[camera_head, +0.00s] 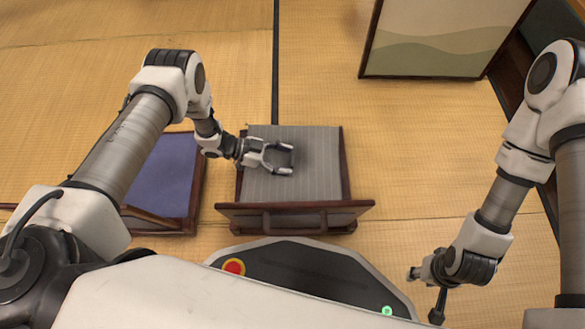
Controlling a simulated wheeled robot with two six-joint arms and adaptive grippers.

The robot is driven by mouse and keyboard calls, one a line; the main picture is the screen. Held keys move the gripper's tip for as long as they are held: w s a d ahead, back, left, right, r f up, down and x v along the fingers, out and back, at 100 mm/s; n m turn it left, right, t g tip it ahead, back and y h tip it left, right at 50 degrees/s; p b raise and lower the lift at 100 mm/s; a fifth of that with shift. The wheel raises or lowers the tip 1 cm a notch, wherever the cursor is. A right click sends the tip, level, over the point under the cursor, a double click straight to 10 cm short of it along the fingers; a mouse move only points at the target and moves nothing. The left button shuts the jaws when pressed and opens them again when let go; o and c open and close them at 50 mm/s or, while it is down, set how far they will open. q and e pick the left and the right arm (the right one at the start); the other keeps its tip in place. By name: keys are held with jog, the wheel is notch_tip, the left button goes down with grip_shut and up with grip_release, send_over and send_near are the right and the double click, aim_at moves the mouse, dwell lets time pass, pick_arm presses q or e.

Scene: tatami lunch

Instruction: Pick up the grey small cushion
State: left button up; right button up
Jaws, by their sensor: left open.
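The grey small cushion (318,180) is a flat, finely striped grey square. It lies on a dark wooden floor chair (295,209) in the middle of the view, below my left gripper. My left gripper (289,158) is open and empty, with its fingers pointing right over the cushion's middle. I cannot tell whether the fingertips touch the cushion. The gripper and wrist hide part of its left side.
A blue-purple cushion (165,178) lies on another dark wooden floor chair at the left, partly behind my left arm. A framed panel (430,45) with a wavy green pattern stands at the top right. Tatami floor (420,150) is clear right of the grey cushion.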

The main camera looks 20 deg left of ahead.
pick_arm(q)
jog(key=shift+w+d, duration=0.1)
jog(key=shift+d, duration=0.1)
grip_shut()
